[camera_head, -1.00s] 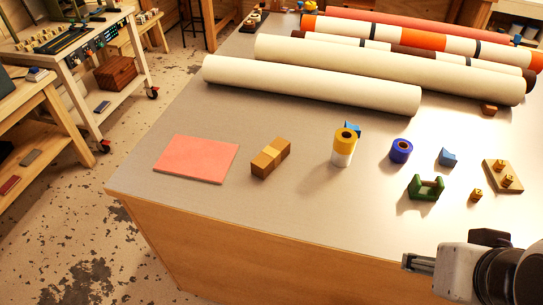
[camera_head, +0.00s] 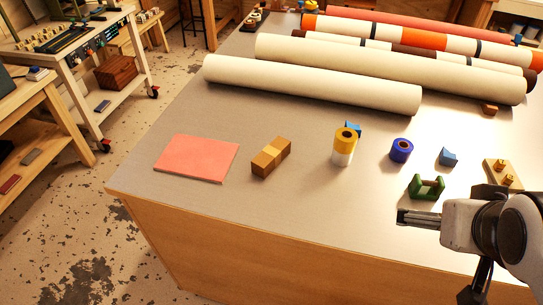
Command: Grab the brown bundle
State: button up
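The brown bundle (camera_head: 271,158) is a brown block with a lighter yellow-tan band around its middle. It lies at an angle on the grey table, just right of the flat pink square (camera_head: 197,158). My gripper (camera_head: 402,217) is at the right, over the front edge of the table, pointing left. It is well to the right of the bundle and apart from it. Its fingers show edge-on, so the gap between them is unclear. I see nothing held in it.
A yellow and white roll stack (camera_head: 344,147), a blue roll (camera_head: 401,150) and a green cradle (camera_head: 427,187) stand between bundle and gripper. Large cream rolls (camera_head: 310,84) lie across the back. The table (camera_head: 215,203) is clear in front of the bundle.

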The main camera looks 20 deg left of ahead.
jog(key=w+a+r+n+t, duration=0.1)
jog(key=w+a+n+t, duration=0.15)
jog(key=w, duration=1.05)
jog(key=w+a+f+n+t+y, duration=0.2)
jog(key=w+a+n+y, duration=0.2)
jog(key=w+a, duration=0.45)
jog(key=n+g+y, duration=0.7)
jog(key=y, duration=0.3)
send_near(273, 153)
jog(key=a, duration=0.1)
jog(key=w+a, duration=0.1)
jog(key=a, duration=0.1)
jog(key=shift+w+a+f, duration=0.15)
jog(key=shift+w+a, duration=0.15)
jog(key=shift+w, duration=0.05)
jog(key=shift+s+d+f, duration=0.25)
jog(key=shift+s+f, duration=0.05)
jog(key=shift+f, duration=0.15)
jog(key=shift+a, duration=0.1)
jog(key=shift+x, duration=1.25)
